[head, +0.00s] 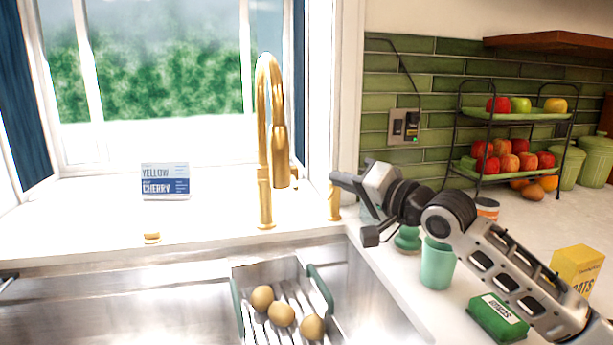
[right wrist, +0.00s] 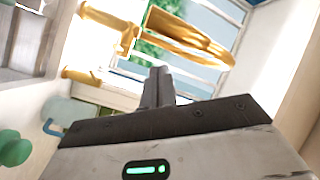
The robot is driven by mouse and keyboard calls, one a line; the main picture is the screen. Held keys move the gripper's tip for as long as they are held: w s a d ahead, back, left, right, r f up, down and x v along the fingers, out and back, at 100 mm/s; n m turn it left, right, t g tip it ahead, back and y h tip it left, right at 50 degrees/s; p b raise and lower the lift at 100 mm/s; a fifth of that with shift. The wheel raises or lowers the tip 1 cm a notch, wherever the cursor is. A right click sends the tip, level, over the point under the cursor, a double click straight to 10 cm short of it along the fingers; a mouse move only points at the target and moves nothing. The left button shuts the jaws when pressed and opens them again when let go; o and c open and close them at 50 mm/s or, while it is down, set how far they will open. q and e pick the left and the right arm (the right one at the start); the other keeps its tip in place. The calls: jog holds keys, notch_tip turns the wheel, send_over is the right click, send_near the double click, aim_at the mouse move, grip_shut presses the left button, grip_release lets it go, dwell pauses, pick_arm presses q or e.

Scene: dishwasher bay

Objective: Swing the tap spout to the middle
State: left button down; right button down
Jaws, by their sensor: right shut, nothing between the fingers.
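The gold tap (head: 263,195) stands behind the sink in the head view. Its tall spout arches over, and the thick spout end (head: 281,155) hangs just right of the upright, over the counter by the window rather than over the basin. The tap also shows in the right wrist view (right wrist: 190,40), beyond my fingers. My right gripper (head: 337,180) is shut and empty, to the right of the spout and apart from it in the picture. Its closed fingers (right wrist: 158,86) point toward the tap in the wrist view. My left gripper is not in view.
A short gold fitting (head: 334,203) stands just below my right fingertips. The steel sink (head: 130,300) holds a rack with several round potatoes (head: 281,314). A green cup (head: 437,265) and green sponge pack (head: 497,318) sit beneath my right arm.

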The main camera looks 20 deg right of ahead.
pick_arm(q)
jog(key=p, duration=0.1)
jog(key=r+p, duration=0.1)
jog(key=p, duration=0.1)
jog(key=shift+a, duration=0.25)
pick_arm(e)
jog(key=w+a+f+m, duration=0.1)
jog(key=w+a+m, duration=0.3)
jog(key=w+m, duration=0.3)
jog(key=shift+w+a+f+m, duration=0.3)
jog(key=shift+w+a+m, duration=0.1)
jog(key=shift+w, duration=0.5)
